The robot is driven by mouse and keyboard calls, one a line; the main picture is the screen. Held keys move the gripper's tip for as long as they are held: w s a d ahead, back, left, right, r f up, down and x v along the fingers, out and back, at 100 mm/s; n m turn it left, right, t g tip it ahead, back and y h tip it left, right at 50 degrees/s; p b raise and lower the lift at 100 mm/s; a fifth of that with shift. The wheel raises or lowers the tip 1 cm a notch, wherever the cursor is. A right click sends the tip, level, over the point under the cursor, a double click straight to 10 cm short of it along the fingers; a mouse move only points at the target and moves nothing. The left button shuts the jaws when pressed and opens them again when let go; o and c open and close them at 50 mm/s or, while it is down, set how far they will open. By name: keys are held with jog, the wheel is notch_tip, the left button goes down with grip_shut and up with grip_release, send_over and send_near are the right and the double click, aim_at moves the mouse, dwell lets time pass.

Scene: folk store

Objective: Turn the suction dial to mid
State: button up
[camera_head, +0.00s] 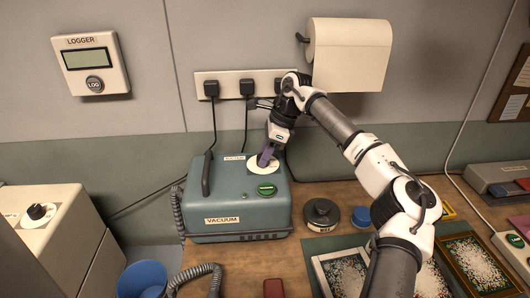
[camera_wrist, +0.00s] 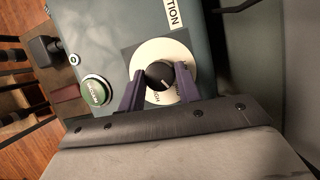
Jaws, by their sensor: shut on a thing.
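The teal vacuum box (camera_head: 225,199) stands on the wooden bench against the wall. Its suction dial (camera_head: 253,168) is on the top face, a pale round plate with a knob, partly covered by my gripper in the head view. In the wrist view the black knob (camera_wrist: 158,75) sits on the cream plate (camera_wrist: 181,58), with a pale pointer line towards the lower right. Most of the plate's lettering is hidden or too small to read. My gripper (camera_wrist: 159,82) is shut on the knob, one purple finger on either side of it.
A green button (camera_head: 266,189) sits in front of the dial, and a black handle (camera_head: 207,173) rises at the box's left. Cords hang from the outlet strip (camera_head: 233,84) behind.

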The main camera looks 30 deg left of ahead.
jog(key=o, duration=1)
jog(key=shift+c, duration=0.2)
jog(key=shift+w+d+r+b, duration=0.2)
jog(key=shift+r+b, duration=0.3)
jog(key=shift+b, duration=0.2)
jog(key=w+d+b, duration=0.2)
jog(key=w+d, duration=0.5)
jog(key=d, duration=0.2)
jog(key=shift+w, duration=0.35)
jog(key=shift+d, duration=0.1)
